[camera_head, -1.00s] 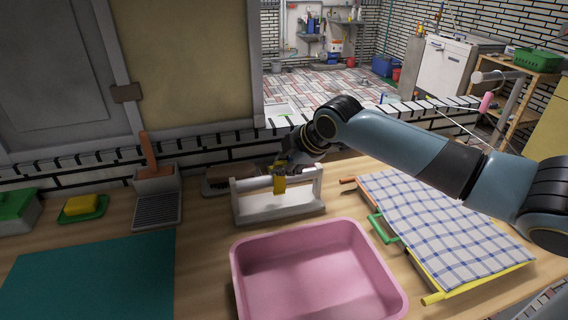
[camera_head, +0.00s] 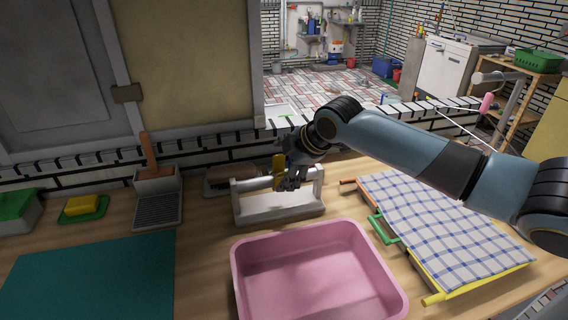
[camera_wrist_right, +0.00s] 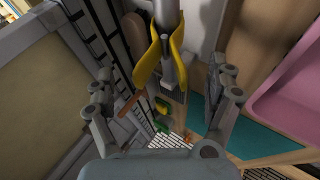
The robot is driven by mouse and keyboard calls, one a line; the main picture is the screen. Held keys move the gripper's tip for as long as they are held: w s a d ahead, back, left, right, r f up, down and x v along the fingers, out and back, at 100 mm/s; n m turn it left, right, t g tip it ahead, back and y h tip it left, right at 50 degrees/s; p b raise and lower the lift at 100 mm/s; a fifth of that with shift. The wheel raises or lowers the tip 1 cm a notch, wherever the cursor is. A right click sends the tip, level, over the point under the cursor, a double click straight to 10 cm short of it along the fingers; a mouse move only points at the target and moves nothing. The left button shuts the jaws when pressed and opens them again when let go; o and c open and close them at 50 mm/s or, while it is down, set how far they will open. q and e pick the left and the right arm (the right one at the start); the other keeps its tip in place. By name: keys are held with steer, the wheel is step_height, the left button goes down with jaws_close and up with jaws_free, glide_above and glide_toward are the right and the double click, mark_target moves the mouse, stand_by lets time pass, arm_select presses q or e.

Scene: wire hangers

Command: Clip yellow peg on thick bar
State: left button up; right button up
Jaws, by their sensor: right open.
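The yellow peg (camera_head: 278,171) is on the thick grey bar (camera_head: 252,184) of the white stand (camera_head: 284,210) in the head view. In the right wrist view the peg (camera_wrist_right: 149,64) has its two arms spread on either side of the bar (camera_wrist_right: 167,14). My right gripper (camera_head: 292,178) is at the stand, just right of the peg. In the right wrist view its fingers (camera_wrist_right: 162,78) are wide apart, one on each side of the peg and clear of it. My left gripper is not in view.
A pink basin (camera_head: 318,275) stands in front of the stand. A checked cloth (camera_head: 440,220) lies over a rack at right. A grey caddy (camera_head: 157,205), a yellow sponge (camera_head: 82,205) and a teal mat (camera_head: 90,280) are at left. A wall runs behind the counter.

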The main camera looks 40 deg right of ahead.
steer(key=shift+o, duration=0.5)
steer(key=v, duration=1.2)
